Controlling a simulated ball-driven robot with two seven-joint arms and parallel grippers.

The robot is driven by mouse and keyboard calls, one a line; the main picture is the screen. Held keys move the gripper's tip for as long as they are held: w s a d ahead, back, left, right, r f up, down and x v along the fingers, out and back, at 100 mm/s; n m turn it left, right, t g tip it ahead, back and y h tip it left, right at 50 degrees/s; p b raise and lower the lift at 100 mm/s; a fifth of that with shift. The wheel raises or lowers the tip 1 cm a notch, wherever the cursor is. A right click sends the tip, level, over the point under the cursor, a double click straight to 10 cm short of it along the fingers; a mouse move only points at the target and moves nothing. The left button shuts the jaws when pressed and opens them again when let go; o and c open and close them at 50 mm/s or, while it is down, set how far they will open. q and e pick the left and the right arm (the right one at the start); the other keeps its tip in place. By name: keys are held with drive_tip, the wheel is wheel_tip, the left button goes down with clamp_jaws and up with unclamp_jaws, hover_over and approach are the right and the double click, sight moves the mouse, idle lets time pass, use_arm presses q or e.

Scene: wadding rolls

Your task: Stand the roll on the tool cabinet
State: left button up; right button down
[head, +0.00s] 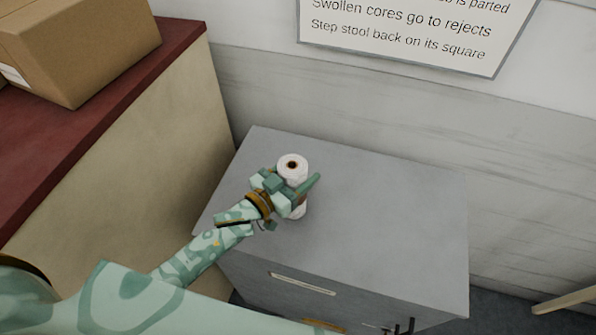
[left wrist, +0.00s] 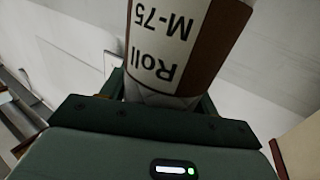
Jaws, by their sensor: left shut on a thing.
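The white roll (head: 292,166) with a brown core hole in its top end is upright in the head view, over the left part of the grey tool cabinet top (head: 385,215). My left gripper (head: 295,187) is shut around the roll's middle. In the left wrist view the roll (left wrist: 178,45) fills the space between the fingers and shows a label reading "Roll M-75" and a brown band. The roll's lower end shows just below the fingers; I cannot tell whether it touches the cabinet top. My right gripper is not in view.
A cardboard box (head: 75,45) sits on a dark red-topped unit (head: 150,65) at the left. A wall with a sign (head: 410,30) stands behind the cabinet. The cabinet top to the right of the roll is clear. A wooden leg (head: 565,300) shows at lower right.

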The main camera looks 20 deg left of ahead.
use_arm(q)
drive_tip(key=shift+f, duration=0.15)
drive_tip(key=o, duration=1.2)
drive_tip(key=shift+r, duration=0.3)
drive_tip(key=b+v, duration=0.1)
drive_tip(key=v, duration=1.1)
